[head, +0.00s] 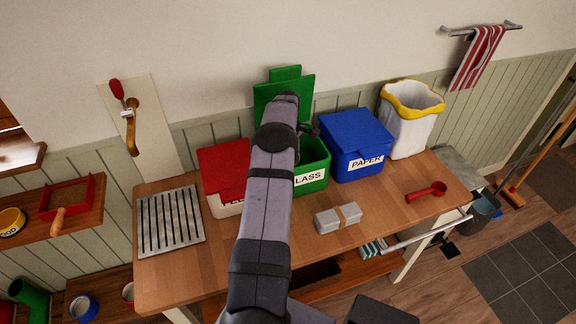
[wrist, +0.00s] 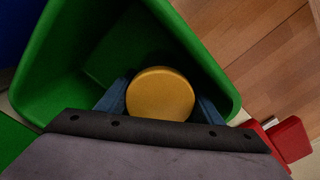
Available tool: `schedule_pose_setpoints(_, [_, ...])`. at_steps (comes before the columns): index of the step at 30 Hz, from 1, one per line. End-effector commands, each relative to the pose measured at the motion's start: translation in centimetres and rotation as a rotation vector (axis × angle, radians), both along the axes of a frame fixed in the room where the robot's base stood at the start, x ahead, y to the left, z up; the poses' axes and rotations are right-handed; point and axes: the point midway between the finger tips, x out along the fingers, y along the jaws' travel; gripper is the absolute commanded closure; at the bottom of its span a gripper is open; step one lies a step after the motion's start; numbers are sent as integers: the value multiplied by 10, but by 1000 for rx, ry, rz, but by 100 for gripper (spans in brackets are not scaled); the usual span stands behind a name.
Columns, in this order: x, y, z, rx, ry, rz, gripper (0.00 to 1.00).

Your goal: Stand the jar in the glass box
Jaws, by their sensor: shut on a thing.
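The green glass box (head: 314,174) stands on the wooden table with its lid (head: 285,95) raised behind it. Its label is partly hidden by my arm. In the wrist view I look down into the open box (wrist: 50,75). My gripper (wrist: 160,97) is over the box opening, near its rim, with its two blue fingers shut on the jar. Only the round yellow top of the jar (wrist: 160,93) shows; its body is hidden beneath. I cannot tell how deep the jar sits or whether it touches the floor. In the head view my arm hides the jar.
A blue paper box (head: 357,145) stands right of the green box, and a red-lidded box (head: 223,165) left of it. A grey wrapped block (head: 338,218), a red scoop (head: 427,191) and a slotted rack (head: 170,220) lie on the table. A white bin (head: 410,120) stands at the back right.

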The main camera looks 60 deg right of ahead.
Motion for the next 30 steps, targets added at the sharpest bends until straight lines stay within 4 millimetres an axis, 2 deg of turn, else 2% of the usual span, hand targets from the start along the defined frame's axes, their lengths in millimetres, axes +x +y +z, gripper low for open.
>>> schedule_pose_setpoints(15, [0, -1, -12, -3, -1, 0, 74])
schedule_pose_setpoints(16, [0, 0, -11, -2, -1, 0, 33])
schedule_pose_setpoints(30, [0, -1, -5, -2, -1, 0, 32])
